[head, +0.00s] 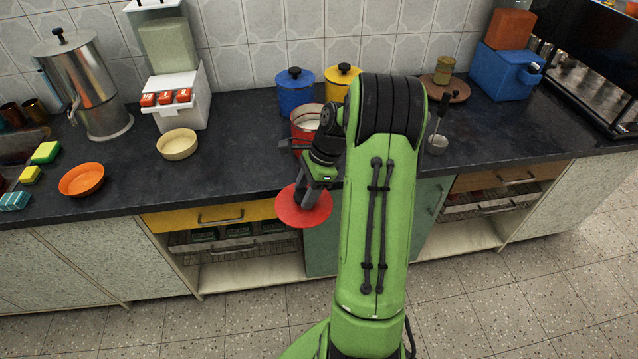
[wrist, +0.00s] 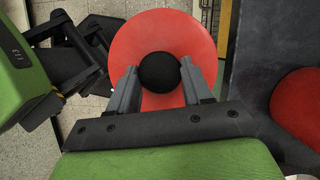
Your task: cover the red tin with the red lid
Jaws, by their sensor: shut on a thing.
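The red lid (head: 290,214) is a round disc with a black knob. My gripper (head: 308,196) is shut on that knob and holds the lid in front of the counter's front edge, above the drawers and floor. In the wrist view the lid (wrist: 160,35) lies beyond the fingers, with its knob (wrist: 159,72) between the fingertips (wrist: 160,78). The red tin (head: 300,130) stands open on the counter behind my gripper, partly hidden by my arm; its pale inside shows. A red rounded side, likely the tin (wrist: 300,105), is cut off at the wrist view's right edge.
A blue tin (head: 295,97) and a yellow tin (head: 338,88), both lidded, stand behind the red tin. A cream bowl (head: 177,146) and orange bowl (head: 82,179) are to the left. The dark counter (head: 235,165) is clear left of the red tin.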

